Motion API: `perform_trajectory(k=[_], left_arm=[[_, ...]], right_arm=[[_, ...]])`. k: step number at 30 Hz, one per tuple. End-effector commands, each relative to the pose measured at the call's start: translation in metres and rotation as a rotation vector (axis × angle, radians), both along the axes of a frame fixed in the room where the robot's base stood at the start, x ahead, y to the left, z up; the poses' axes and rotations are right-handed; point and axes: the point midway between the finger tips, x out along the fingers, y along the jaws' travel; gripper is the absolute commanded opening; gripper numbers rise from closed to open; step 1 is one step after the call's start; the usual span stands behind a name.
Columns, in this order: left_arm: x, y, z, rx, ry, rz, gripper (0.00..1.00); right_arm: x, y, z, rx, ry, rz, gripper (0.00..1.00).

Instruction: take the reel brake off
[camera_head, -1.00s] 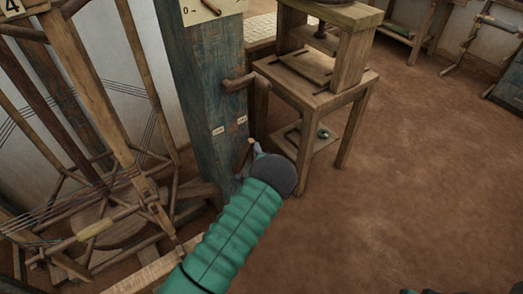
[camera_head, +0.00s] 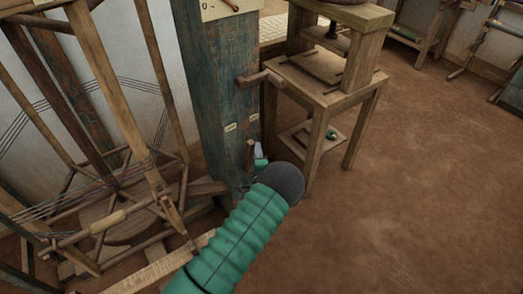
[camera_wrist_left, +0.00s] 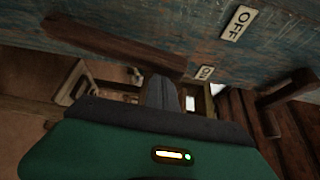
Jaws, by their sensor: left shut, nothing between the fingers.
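The reel brake looks to be the small brown wooden lever (camera_head: 250,149) low on the weathered blue-green post (camera_head: 226,80). It stands roughly upright below two small pale labels (camera_head: 230,127). In the left wrist view a brown wooden bar (camera_wrist_left: 115,45) lies along the post, and the nearer label (camera_wrist_left: 237,22) reads OFF. My left gripper (camera_head: 259,158) is at the lever, just to its right in the head view. Its fingers (camera_wrist_left: 165,92) are shut with nothing between them. Whether they touch the lever I cannot tell. My right gripper is out of view.
A wooden crank handle (camera_head: 261,78) juts from the post above my gripper. The wooden reel frame (camera_head: 120,120) with threads stands at the left. A wooden stand (camera_head: 330,90) is close behind on the right. The brown floor (camera_head: 420,180) at right is clear.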

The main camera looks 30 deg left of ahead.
Motion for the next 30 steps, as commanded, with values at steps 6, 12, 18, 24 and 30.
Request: perform_trajectory(k=[6,12,18,24,30], left_arm=[[-0.025,0.011,-0.002,-0.058,-0.14,0.001,0.0],[-0.042,0.017,-0.001,-0.084,-0.207,0.0,0.0],[-0.051,0.021,-0.003,-0.086,-0.205,0.0,0.0],[-0.054,0.023,-0.004,-0.085,-0.204,0.004,0.0],[-0.056,0.024,-0.005,-0.084,-0.202,0.007,0.0]], right_arm=[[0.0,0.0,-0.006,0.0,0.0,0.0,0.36],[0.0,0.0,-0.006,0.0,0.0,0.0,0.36],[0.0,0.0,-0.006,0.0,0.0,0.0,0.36],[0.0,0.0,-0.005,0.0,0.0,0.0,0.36],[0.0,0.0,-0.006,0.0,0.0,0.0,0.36]])
